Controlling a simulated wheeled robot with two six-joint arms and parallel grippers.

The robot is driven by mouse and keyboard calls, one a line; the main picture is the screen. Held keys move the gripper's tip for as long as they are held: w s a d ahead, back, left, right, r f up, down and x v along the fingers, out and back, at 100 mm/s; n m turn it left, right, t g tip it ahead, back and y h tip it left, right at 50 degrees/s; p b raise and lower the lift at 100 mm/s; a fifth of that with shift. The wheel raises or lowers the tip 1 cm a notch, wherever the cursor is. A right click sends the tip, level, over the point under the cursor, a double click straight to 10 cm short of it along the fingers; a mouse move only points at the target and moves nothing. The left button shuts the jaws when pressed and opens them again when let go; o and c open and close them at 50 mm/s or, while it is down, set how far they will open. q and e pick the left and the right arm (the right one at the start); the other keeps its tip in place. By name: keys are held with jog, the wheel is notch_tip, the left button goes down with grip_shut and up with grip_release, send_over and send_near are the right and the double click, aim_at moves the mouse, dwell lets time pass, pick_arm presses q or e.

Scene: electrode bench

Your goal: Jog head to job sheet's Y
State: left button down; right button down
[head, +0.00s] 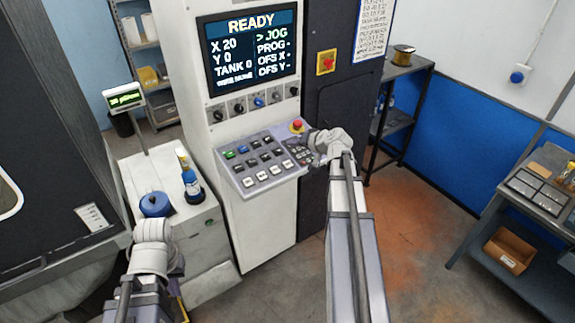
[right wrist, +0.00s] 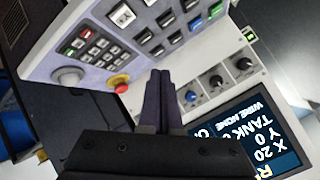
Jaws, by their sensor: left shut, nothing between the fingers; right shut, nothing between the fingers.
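The machine's screen (head: 248,50) reads READY, X 20, Y 0, TANK 0, with the marker beside JOG; it shows partly in the right wrist view (right wrist: 262,140). Below it is the slanted key panel (head: 240,170) with rows of keys and a red stop button (head: 296,126). The job sheet may be the white sheet (head: 373,28) on the dark cabinet; its print is too small to read. My right gripper (head: 316,147) is shut and empty at the panel's right end. In the right wrist view its fingers (right wrist: 160,85) point toward the panel, contact unclear. My left gripper (head: 153,228) is shut and empty.
A row of knobs (head: 258,101) sits under the screen. A white cabinet (head: 206,238) at left bears a blue-capped bottle (head: 190,182) and a blue round object (head: 155,205), close to my left gripper. A workbench (head: 548,205) stands at right. Floor between is open.

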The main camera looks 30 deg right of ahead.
jog(key=b, duration=0.8)
send_near(285, 162)
jog(key=shift+w+r+x, duration=0.1)
jog(key=shift+r+x, duration=0.05)
jog(key=shift+x, duration=0.75)
jog(key=shift+w+r+x, duration=0.1)
jog(key=shift+r+x, duration=0.1)
jog(key=shift+x, duration=0.65)
jog(key=shift+w+r+x, duration=0.1)
jog(key=shift+r+x, duration=0.05)
jog(key=shift+x, duration=0.75)
jog(key=shift+f, duration=0.1)
jog(key=shift+w+f+b, duration=0.1)
jog(key=shift+f+b, duration=0.15)
jog(key=shift+b, duration=0.25)
jog(key=shift+f+b, duration=0.4)
jog(key=shift+r, duration=0.15)
jog(key=shift+r+p, duration=0.65)
jog(key=shift+p, duration=0.2)
jog(key=r+p, duration=0.2)
jog(key=s+r+p, duration=0.1)
jog(key=r+p, duration=0.2)
jog(key=shift+s, duration=0.15)
